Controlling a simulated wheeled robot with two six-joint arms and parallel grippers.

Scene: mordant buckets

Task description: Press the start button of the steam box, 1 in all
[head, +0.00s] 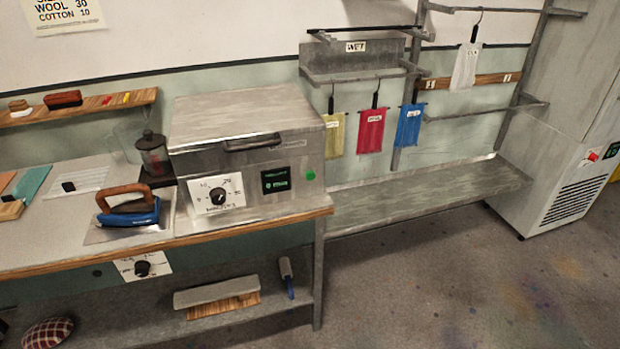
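The steam box (245,135) is a grey metal box with a lid and a dark front handle. It stands on the right end of the workbench, and its lid is down. Its front has a white dial plate with a black knob (218,196), a small dark display (275,181) with green marks, and a round green button (310,175) at the right. Nothing covers the button. Neither of my grippers shows in the head view.
A blue iron (130,207) with a wooden handle rests on the bench (50,235) left of the box. A dark-lidded jar (153,153) stands beside the box. Coloured cloths hang behind, above a low metal shelf (410,197). The floor (460,290) at the right is clear.

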